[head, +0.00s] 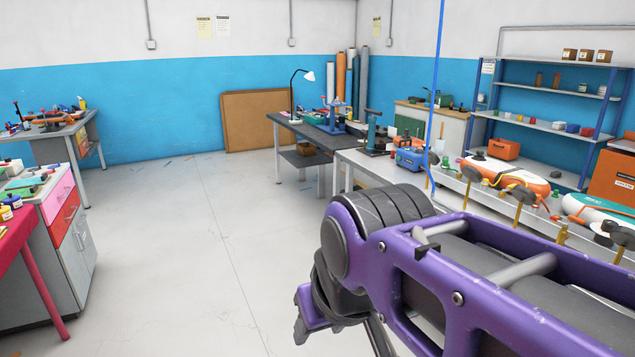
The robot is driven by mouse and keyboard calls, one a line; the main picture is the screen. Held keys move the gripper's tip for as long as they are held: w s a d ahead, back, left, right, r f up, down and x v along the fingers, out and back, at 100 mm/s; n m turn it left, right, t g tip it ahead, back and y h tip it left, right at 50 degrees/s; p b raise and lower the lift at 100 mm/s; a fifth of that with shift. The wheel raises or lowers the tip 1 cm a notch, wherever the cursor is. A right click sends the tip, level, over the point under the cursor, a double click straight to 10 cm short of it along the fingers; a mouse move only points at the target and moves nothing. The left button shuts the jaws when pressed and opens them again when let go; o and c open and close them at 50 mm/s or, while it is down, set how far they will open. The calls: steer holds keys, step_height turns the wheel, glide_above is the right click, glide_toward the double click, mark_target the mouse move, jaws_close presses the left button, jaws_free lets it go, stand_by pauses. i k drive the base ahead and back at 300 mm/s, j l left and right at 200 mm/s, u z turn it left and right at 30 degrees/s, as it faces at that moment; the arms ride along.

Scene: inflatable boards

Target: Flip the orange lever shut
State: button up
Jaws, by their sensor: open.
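I cannot make out an orange lever for certain. An orange inflated item (512,176) with dark fittings lies on the long bench at the right, and orange parts (50,119) show on the grey table at the far left, too small to tell apart. My purple arm fills the lower right and hides part of the bench front and floor.
The long white bench (372,165) holds a blue box (410,159), brass clamps and a white-teal board (600,212). A dark-topped table (310,134) with a lamp stands behind. A drawer cabinet (68,225) and red table (14,236) stand left. The middle floor is clear.

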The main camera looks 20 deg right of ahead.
mark_target(570, 217)
steer(key=z, duration=1.35)
steer(key=i+l+z, duration=0.5)
